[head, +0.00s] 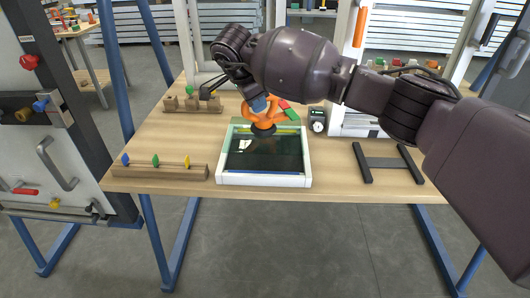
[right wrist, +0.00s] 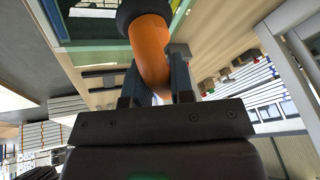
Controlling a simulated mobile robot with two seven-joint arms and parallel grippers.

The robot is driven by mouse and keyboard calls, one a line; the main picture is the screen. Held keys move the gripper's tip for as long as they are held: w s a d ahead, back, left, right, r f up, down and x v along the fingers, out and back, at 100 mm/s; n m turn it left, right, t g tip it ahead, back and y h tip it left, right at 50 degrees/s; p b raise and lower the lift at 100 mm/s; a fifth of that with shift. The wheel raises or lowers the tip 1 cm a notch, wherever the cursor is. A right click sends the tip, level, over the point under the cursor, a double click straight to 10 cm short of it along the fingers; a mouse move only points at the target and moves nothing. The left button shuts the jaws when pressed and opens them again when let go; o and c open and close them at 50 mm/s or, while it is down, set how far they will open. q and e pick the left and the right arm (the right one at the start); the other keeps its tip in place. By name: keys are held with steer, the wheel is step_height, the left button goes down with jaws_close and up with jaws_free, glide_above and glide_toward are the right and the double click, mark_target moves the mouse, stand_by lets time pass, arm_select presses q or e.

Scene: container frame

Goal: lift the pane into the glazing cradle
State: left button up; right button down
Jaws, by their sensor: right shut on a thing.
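My right gripper (head: 262,106) is shut on the orange handle (head: 273,116) of a suction lifter. The handle also shows between the two fingers in the right wrist view (right wrist: 150,55). The lifter's black cup (head: 263,130) sits at the far part of the pane; whether it grips the glass cannot be told. The dark, see-through pane (head: 264,160) appears to lie flat within a white-rimmed tray (head: 262,180) on the table. A dark stand with two bars and a crosspiece (head: 388,162), possibly the glazing cradle, is empty at the right. My left gripper is not in view.
On the wooden table (head: 335,185), a block with coloured pegs (head: 160,171) lies at the left and another wooden rack (head: 193,107) behind it. A small black gauge (head: 318,120) stands behind the tray. White uprights rise at the back. A grey panel with handles (head: 50,130) stands left.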

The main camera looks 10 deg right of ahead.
mark_target(254, 116)
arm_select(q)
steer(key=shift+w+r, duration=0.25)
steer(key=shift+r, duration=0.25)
arm_select(e)
steer(key=shift+r, duration=0.3)
stand_by(0.9)
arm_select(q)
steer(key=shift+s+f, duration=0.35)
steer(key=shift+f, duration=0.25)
arm_select(e)
steer(key=shift+s+f, duration=0.1)
steer(key=shift+f, duration=3.15)
stand_by(0.9)
steer(key=c, duration=0.9)
jaws_free()
steer(key=p+v, duration=0.1)
steer(key=v, duration=0.3)
steer(key=shift+r, duration=0.35)
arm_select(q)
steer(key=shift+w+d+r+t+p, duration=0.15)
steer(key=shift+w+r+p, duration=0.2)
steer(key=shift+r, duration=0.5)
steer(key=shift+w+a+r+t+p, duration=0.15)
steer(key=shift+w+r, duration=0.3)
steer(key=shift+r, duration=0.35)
arm_select(e)
steer(key=v, duration=0.6)
